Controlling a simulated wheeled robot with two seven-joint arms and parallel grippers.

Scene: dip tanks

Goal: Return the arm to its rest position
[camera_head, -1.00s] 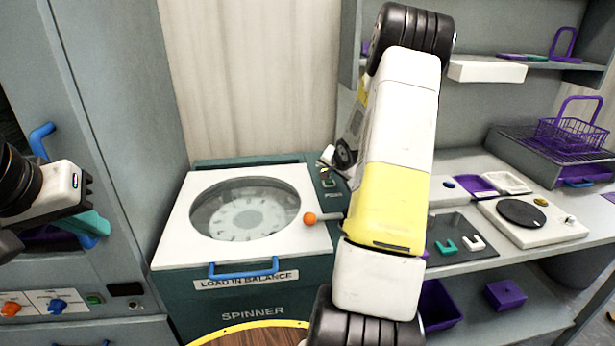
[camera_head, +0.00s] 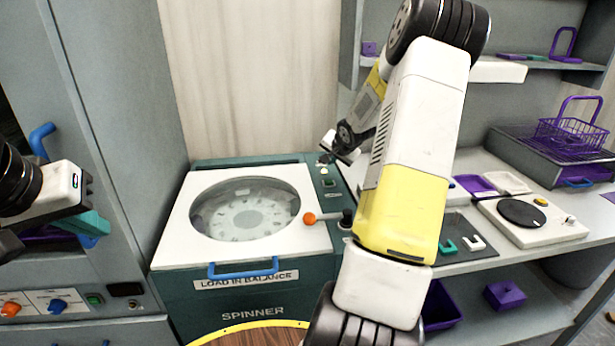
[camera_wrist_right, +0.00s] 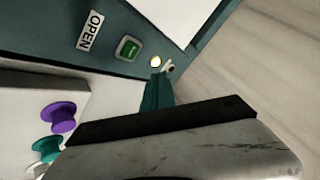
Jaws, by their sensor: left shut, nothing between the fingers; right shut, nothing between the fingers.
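My right arm (camera_head: 415,150) reaches across the middle of the head view, bent, with its wrist over the back right of the spinner. My right gripper (camera_wrist_right: 158,92) shows teal fingers in the right wrist view. They are together with nothing held, close to the spinner's control panel by a green button (camera_wrist_right: 128,48) marked OPEN. In the head view the right fingertips are small and hard to make out. My left gripper (camera_head: 97,226) has teal fingers at the left edge, shut and empty, in front of the grey cabinet.
The spinner (camera_head: 255,310) has a round window in its white top and an orange knob (camera_head: 309,219). A grey bench at right holds a white device with a black disc (camera_head: 522,213) and a purple basket (camera_head: 570,135). A shelf (camera_head: 550,63) hangs above.

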